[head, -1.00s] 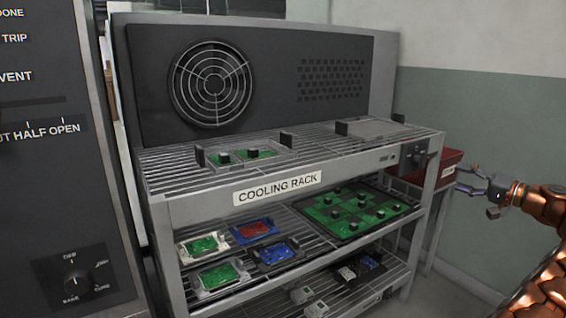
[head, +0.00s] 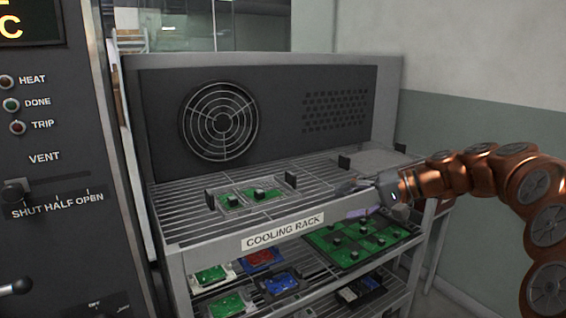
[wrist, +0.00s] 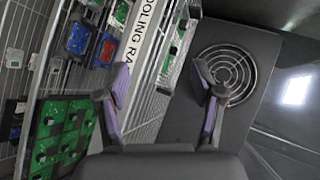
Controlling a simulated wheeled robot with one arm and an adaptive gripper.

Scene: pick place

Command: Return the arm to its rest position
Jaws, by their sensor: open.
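My gripper (head: 362,200) is open and empty in the head view, in front of the right part of the cooling rack's top shelf. My copper arm reaches in from the right edge. In the wrist view its two purple-padded fingers (wrist: 165,100) stand wide apart with nothing between them. The cooling rack (head: 205,258) shows behind them, with its label strip and fan grille.
A large green board (head: 365,240) lies on the middle shelf below my gripper. Smaller boards, including a red one and a blue one (head: 280,283), lie left of it. The oven panel (head: 55,130) stands at the left. A pale wall is behind the arm at the right.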

